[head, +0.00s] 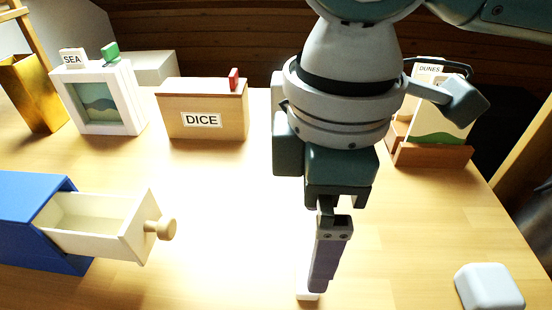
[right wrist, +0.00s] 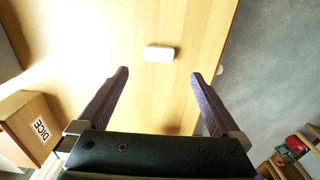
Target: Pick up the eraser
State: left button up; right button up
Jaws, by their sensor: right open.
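The eraser looks to be the small white block (right wrist: 159,54) on the table in the right wrist view. It lies beyond the fingertips, roughly between them, and is not gripped. In the head view a white edge of this block (head: 308,296) shows just below the fingertips; the rest is hidden by the fingers. My right gripper (head: 320,288) points down at the table's near middle. In the right wrist view my right gripper (right wrist: 160,73) is open with nothing between its fingers. My left gripper is not in view.
A blue box (head: 30,215) with its cream drawer (head: 120,232) pulled out stands at left. The DICE box (head: 203,120), a SEA frame (head: 125,95) and a DUNES holder (head: 435,152) stand at the back. A rounded white object (head: 489,287) sits at right. The middle table is clear.

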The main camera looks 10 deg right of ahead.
aim_at(307, 274)
notch_tip(307, 274, down, 4)
jog(key=shift+s+a+r+b, duration=0.1)
jog(key=shift+b, duration=0.25)
jog(key=f, duration=0.2)
jog(key=f+b, duration=0.1)
jog(key=f, duration=0.1)
jog(key=shift+w+f+b, duration=0.2)
jog(key=shift+f+b, duration=0.05)
jog(key=shift+b, duration=0.05)
jog(key=shift+f, duration=0.45)
jog(key=shift+r, duration=0.1)
jog(key=c, duration=1.4)
jog(key=shift+o, duration=0.2)
